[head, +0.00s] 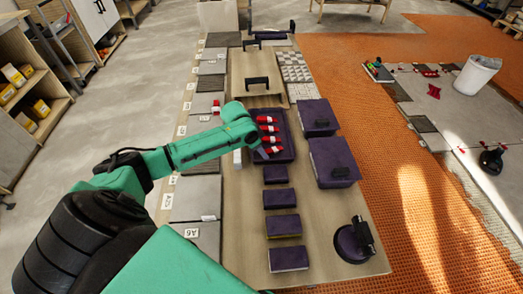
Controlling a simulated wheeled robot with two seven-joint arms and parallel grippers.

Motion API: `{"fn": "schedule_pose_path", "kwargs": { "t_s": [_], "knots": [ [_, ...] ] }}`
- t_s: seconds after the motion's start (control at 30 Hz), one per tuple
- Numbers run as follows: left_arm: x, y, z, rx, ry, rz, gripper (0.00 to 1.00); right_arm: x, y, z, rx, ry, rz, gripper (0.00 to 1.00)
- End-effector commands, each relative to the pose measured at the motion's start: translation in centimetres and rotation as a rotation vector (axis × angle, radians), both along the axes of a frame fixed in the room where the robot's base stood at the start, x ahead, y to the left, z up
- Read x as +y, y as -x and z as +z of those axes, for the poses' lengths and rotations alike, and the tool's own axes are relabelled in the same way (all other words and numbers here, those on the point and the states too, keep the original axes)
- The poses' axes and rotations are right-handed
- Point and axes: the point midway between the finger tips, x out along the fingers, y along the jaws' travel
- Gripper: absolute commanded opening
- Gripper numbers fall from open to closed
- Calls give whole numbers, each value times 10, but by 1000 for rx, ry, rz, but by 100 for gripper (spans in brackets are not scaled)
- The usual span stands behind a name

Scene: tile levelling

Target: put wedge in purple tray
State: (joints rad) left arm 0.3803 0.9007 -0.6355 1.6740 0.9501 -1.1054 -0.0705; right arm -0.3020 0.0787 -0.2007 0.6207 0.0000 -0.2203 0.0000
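The purple tray (288,152) lies in the middle of the long wooden board. Several red wedges (269,128) with pale ends lie in it in a rough column. Another red wedge (216,107) is on the grey tiles left of the tray. My green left arm reaches in from the left, and my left gripper (256,150) is low at the tray's left side, close to the lowest wedges. Its fingers are mostly hidden by the wrist, so I cannot tell if they hold anything. My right gripper is not in view.
Purple boxes (333,162) stand right of the tray, and several small purple blocks (284,225) line up nearer me. A black suction lifter (354,240) is at the near right. Labelled tiles (196,198) run along the left edge. An orange mat (440,200) covers the floor at right.

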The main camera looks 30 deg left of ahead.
Motion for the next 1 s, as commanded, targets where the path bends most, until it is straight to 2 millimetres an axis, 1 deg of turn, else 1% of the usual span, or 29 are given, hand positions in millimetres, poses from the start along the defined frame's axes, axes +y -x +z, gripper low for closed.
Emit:
{"fn": "schedule_pose_path", "kwargs": {
  "t_s": [0.2,0.33,0.47,0.7,0.83,0.9,1.0],
  "knots": [
    [1,0,2,0,0,0,38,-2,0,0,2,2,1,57],
    [3,4,12,-1,0,1,38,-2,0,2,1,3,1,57],
    [8,12,36,-2,-3,-1,38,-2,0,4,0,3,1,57],
    [19,33,91,0,-4,0,38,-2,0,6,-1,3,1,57],
    [22,39,108,1,0,1,38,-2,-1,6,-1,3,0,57],
    [22,40,111,0,0,1,38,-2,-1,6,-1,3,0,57],
    [21,40,112,0,2,1,38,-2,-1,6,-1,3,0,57]
  ]
}}
